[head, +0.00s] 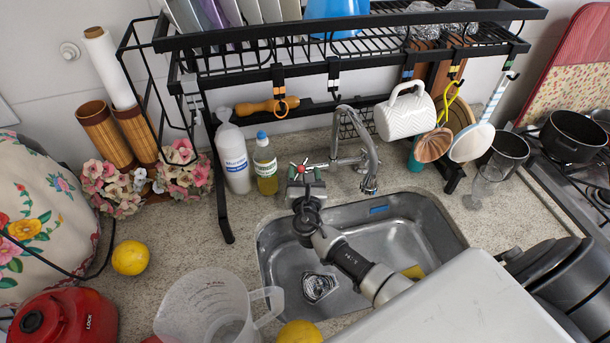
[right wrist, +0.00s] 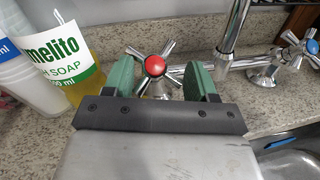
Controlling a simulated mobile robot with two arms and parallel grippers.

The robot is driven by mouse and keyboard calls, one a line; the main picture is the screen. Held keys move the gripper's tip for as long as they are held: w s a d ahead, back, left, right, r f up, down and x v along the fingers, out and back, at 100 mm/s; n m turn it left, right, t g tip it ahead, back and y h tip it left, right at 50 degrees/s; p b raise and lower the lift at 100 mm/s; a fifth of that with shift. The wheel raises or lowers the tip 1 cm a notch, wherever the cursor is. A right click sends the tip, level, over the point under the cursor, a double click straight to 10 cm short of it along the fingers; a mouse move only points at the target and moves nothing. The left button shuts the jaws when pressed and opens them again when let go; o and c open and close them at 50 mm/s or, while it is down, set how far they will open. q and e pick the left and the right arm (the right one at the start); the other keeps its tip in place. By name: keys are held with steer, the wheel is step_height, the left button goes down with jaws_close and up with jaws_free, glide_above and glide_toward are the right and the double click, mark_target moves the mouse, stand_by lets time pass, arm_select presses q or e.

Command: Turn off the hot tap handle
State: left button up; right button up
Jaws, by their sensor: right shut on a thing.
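The hot tap handle (head: 303,163) is a chrome cross handle with a red centre, behind the sink's left back edge. In the right wrist view the red cap of the hot tap handle (right wrist: 155,66) shows between two green fingers, with its chrome spokes reaching out towards them. My right gripper (head: 304,178) reaches over the sink and is shut on this handle; its fingers also show in the right wrist view (right wrist: 156,80). The exact finger contact on the spokes is partly hidden. My left gripper is in neither view.
The spout (head: 371,165) curves up right of the handle; a blue-capped cold handle (right wrist: 311,45) is farther right. A soap bottle (head: 265,165) and white bottle (head: 233,155) stand close left. The black rack (head: 340,70) spans above. The steel sink (head: 410,225) lies below my arm.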

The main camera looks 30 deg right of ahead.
steer(key=shift+a+m+g+h, duration=0.2)
steer(key=shift+m+g+h, duration=0.2)
steer(key=shift+m+h, duration=0.4)
steer(key=shift+m, duration=0.4)
steer(key=o, duration=0.6)
steer(key=shift+o, duration=1.3)
steer(key=shift+w+a, duration=0.1)
steer(key=shift+a, duration=0.05)
steer(key=shift+s, duration=0.2)
steer(key=b+v, duration=0.2)
steer(key=v, duration=0.8)
steer(key=shift+s+a+r, duration=0.15)
steer(key=shift+a+r, duration=0.05)
steer(key=shift+a, duration=0.1)
